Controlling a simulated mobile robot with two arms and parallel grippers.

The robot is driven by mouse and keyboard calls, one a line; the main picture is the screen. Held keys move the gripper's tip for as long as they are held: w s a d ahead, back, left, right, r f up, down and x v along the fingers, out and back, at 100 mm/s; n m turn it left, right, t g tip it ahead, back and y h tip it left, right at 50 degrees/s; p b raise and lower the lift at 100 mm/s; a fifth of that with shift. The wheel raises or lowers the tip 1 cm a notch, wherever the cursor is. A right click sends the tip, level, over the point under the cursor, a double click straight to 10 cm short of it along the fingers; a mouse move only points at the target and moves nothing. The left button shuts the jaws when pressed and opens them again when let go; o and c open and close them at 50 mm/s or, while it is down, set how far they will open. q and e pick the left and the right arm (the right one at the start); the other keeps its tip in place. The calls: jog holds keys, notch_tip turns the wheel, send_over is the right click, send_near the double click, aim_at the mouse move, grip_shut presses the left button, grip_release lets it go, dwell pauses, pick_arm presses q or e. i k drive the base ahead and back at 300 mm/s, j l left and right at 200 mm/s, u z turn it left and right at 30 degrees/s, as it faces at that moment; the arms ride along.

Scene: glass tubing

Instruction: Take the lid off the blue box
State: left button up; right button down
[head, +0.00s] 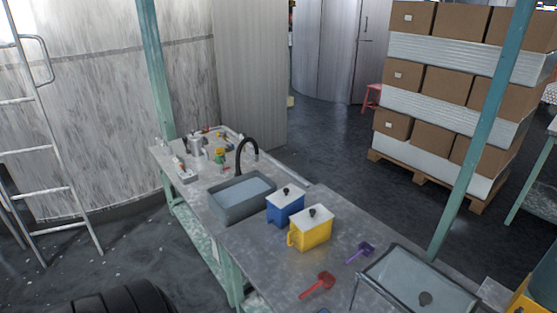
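A blue box (287,211) stands upright on the grey workbench, at the right end of the sink. Its pale lid (285,196) sits on top and has a dark round knob (286,191). The box's front right side is partly covered by a yellow box standing close to it. Neither of my grippers is in view.
The yellow box (311,234) has a side handle and a white lid with a dark knob. A red scoop (317,286) and a purple scoop (360,252) lie in front. A sink (240,206) with a black tap (242,152) is to the left. A glass-lidded container (400,277) sits right.

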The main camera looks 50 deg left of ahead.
aim_at(282, 197)
jog(key=u, duration=1.5)
jog(key=i+j, duration=0.7)
jog(key=j, duration=0.15)
